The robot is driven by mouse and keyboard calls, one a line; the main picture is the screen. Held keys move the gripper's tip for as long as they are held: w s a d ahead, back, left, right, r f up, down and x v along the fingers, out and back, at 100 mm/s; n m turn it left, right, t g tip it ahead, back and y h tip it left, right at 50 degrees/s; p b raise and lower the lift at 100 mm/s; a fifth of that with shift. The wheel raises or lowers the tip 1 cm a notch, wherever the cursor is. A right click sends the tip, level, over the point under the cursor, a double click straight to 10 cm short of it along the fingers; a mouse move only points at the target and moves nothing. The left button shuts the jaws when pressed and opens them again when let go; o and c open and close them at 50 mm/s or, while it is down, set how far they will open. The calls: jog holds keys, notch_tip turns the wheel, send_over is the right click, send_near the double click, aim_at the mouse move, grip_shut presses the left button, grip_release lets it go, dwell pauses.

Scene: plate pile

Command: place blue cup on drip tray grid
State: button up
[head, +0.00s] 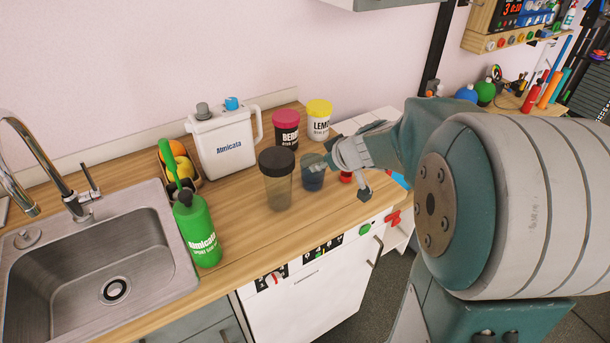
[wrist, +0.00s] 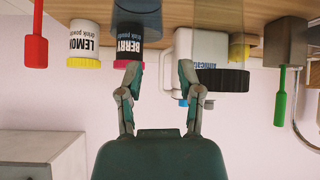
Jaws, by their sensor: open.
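The blue cup (head: 311,180), dark and translucent, stands upright on the wooden counter beside a shaker with a black lid. My gripper (head: 326,165) is open at the right of the cup and partly overlaps its rim in the head view. The wrist view is upside down. There the cup (wrist: 137,13) shows at the top edge, beyond the fingertips and nearer the left finger. The open gripper (wrist: 160,72) has nothing between its fingers. I cannot make out a drip tray grid in either view.
The shaker (head: 277,188) stands close left of the cup. Behind are the berry tub (head: 286,132), lemon tub (head: 318,122) and white jug (head: 222,142). A green bottle (head: 198,235) stands by the sink (head: 60,262). Counter space between bottle and shaker is clear.

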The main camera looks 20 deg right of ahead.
aim_at(305, 170)
jog(key=x, duration=0.8)
jog(key=shift+w+a+f, duration=0.1)
jog(key=shift+a+f, duration=0.25)
jog(key=shift+w+d+f, duration=0.1)
jog(key=shift+w+f, duration=0.15)
jog(key=shift+f, duration=0.05)
jog(key=shift+d, duration=0.35)
jog(key=c, duration=0.4)
jog(key=shift+a, duration=0.2)
grip_shut()
jog(key=shift+a, duration=0.2)
